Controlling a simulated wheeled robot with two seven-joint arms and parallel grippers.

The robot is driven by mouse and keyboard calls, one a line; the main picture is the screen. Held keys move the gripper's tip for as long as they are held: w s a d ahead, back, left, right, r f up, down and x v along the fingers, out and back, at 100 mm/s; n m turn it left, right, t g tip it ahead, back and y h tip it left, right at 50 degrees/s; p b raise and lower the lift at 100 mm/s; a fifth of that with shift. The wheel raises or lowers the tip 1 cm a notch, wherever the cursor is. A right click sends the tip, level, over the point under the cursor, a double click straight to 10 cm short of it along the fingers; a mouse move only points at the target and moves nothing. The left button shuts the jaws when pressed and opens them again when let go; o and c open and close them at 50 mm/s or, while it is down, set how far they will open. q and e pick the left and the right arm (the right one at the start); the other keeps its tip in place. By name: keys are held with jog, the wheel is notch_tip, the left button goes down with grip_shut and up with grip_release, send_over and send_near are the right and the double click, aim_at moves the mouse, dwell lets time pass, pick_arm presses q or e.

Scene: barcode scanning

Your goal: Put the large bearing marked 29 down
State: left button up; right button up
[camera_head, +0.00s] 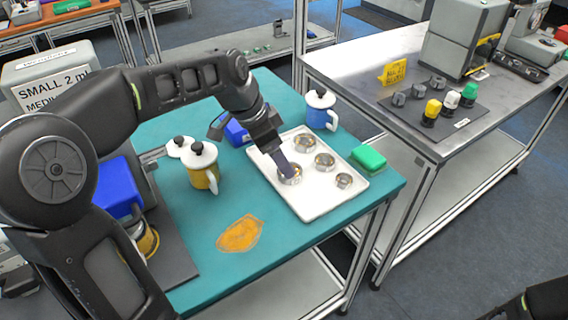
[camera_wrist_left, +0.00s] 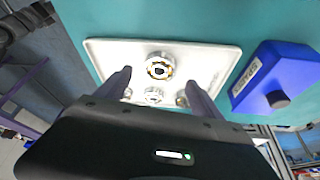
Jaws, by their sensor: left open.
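A white tray (camera_head: 321,205) on the teal table holds several silver ring-shaped bearings; no number on them is legible, so I cannot tell which is marked 29. One bearing (camera_head: 291,178) sits at the tray's near-left part, partly hidden by my left gripper (camera_head: 284,166). The others are a bearing (camera_head: 304,145) at the back, one (camera_head: 325,161) in the middle and one (camera_head: 344,180) at the right. In the left wrist view, my left gripper (camera_wrist_left: 159,78) has its fingers spread apart, with a large bearing (camera_wrist_left: 159,66) lying on the tray between the fingertips. My right gripper is out of view.
A blue holder (camera_head: 236,132) stands close by the tray's left side and a green box (camera_head: 369,158) by its right. A blue-and-white pot (camera_head: 320,110) stands behind, a yellow-and-white pot (camera_head: 203,170) left. An orange patch (camera_head: 240,233) lies on the table front.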

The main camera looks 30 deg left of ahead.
pick_arm(q)
jog(key=v, duration=0.7)
jog(key=shift+r, duration=0.15)
